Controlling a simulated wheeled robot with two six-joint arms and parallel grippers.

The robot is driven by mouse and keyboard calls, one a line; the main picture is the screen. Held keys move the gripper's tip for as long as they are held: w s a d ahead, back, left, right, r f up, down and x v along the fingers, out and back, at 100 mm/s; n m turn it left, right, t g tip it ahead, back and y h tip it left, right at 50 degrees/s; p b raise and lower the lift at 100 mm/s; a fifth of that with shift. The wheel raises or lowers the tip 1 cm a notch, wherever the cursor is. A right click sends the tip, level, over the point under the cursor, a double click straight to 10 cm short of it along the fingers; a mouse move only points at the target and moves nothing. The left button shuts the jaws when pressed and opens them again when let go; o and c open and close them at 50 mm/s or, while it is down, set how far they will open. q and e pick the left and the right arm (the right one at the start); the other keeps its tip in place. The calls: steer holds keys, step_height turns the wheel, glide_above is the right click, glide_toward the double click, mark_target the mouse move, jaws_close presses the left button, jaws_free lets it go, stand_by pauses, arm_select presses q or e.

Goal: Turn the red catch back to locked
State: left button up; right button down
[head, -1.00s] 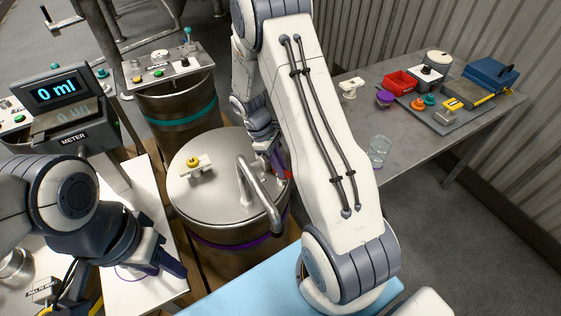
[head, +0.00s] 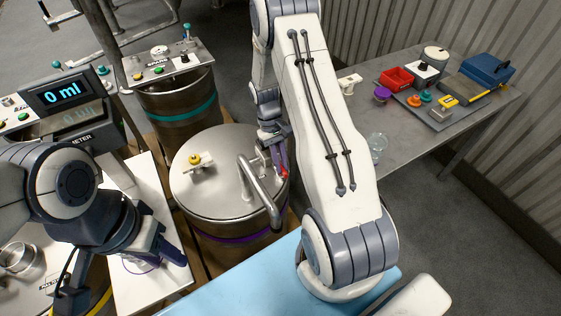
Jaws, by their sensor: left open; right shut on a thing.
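The red catch (head: 284,173) shows as a small red piece at the right side of the lid of the steel drum with the purple band. My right gripper (head: 278,160) is shut on the red catch, its purple fingers at the lid's right edge. My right arm hides the area right of the catch, so its exact angle is hard to tell. The steel lid (head: 215,200) is on the drum and carries a bent pipe (head: 262,195) and a yellow knob (head: 195,159). My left gripper (head: 165,260) is open over the white table at the lower left.
A meter (head: 62,100) reading 0 ml stands at the left. A second drum (head: 182,110) with a teal band stands behind. A grey table (head: 400,140) at the right holds a glass (head: 376,147), a red bin (head: 396,78) and a blue box (head: 487,70).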

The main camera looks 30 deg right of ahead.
stand_by(0.4)
steer(key=c, duration=0.9)
jaws_free()
steer(key=shift+w+r, duration=0.1)
steer(key=v, duration=1)
steer(key=shift+b, duration=0.35)
steer(key=shift+r, duration=0.2)
